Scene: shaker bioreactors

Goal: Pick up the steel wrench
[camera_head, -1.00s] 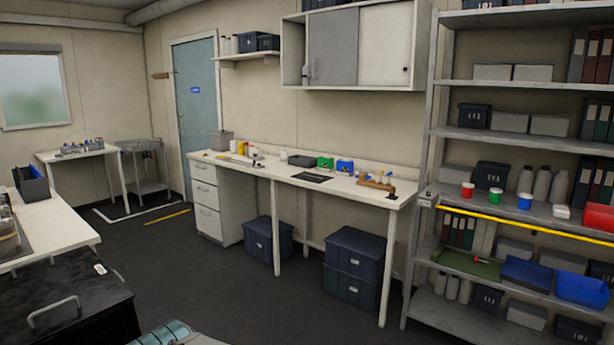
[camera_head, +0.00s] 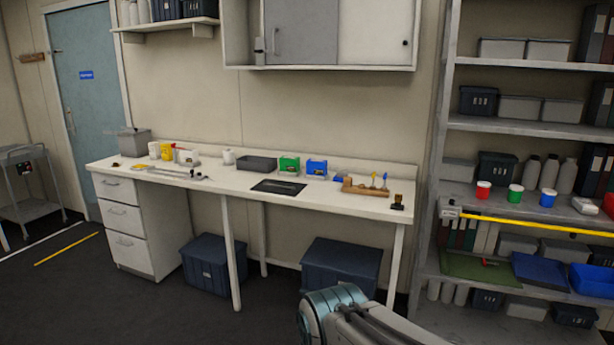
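I cannot make out the steel wrench for certain. A thin pale metallic item (camera_head: 170,173) lies near the left end of the long white workbench (camera_head: 235,180), too small to identify. A dark flat mat (camera_head: 278,187) lies at the bench's middle front; any detail on it is too small to tell. My arm shows at the bottom of the view, in front of the bench and apart from it. My gripper is not in view.
On the bench are a dark tray (camera_head: 257,164), a green bin (camera_head: 289,165), a blue bin (camera_head: 316,167) and a wooden holder (camera_head: 366,189). Lidded dark crates (camera_head: 340,267) stand underneath. A metal shelf (camera_head: 540,126) with a yellow bar (camera_head: 530,224) stands right.

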